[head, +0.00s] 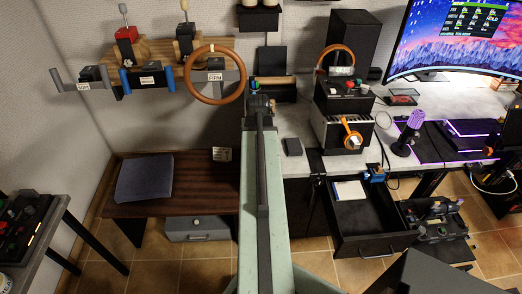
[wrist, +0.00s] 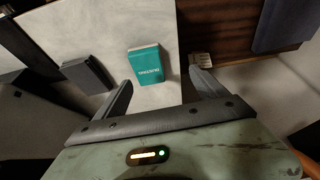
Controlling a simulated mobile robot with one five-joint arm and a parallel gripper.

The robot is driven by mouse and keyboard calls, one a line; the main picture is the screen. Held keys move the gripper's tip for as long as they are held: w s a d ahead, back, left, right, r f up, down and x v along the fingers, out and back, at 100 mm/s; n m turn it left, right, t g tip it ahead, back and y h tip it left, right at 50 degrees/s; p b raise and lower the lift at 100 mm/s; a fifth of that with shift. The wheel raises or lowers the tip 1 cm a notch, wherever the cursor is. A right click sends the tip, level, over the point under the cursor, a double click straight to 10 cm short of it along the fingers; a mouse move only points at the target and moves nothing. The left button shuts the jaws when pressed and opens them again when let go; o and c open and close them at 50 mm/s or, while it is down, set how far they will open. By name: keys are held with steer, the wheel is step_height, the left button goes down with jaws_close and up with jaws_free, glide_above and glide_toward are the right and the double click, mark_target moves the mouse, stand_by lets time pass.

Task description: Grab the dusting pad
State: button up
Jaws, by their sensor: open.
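The dusting pad (wrist: 148,66) is a small teal block with white lettering in the wrist view. It lies on the pale desk top (wrist: 120,30), near its edge. My gripper (wrist: 163,91) is open and empty, with its two dark fingers spread wide. The pad shows beyond the fingertips, between their lines and nearer the left one, with no contact visible. In the head view my gripper (head: 259,100) is seen from behind at the end of my arm. I cannot make out the pad there; my arm seems to hide it.
A dark block (head: 292,146) lies on the desk, left of the pad in the wrist view (wrist: 86,72). A brown bench (head: 190,200) with a grey-blue cushion (head: 145,178) stands left. A steering wheel (head: 215,75) hangs at the wall. An open drawer (head: 375,222) juts out right.

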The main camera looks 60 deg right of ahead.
steer(key=shift+s+d, duration=0.95)
steer(key=shift+s, duration=0.1)
steer(key=b+x, duration=0.7)
steer(key=x, duration=0.1)
steer(key=shift+w, duration=0.1)
steer(key=shift+r, duration=0.15)
steer(key=c, duration=1.5)
step_height(320, 180, up, 10)
steer(key=p, duration=1)
